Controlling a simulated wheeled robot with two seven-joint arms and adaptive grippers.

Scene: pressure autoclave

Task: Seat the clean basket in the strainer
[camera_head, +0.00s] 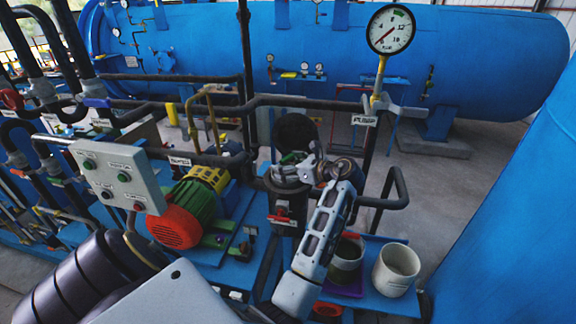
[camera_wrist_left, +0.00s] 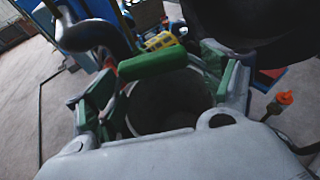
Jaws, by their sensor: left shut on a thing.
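My left gripper (camera_head: 290,168) is at the mouth of the strainer (camera_head: 284,207), reaching in over it from the right. In the left wrist view, its fingers (camera_wrist_left: 165,85) are shut on the clean basket. In the head view, the gripper hides most of the basket. I cannot tell how deep it sits. The strainer's dark round lid (camera_head: 295,131) stands open behind the mouth. My right gripper is not in view.
A red and green pump (camera_head: 190,210) and a grey button box (camera_head: 118,178) are at the left. A pressure gauge (camera_head: 390,29) and black pipes rise behind the strainer.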

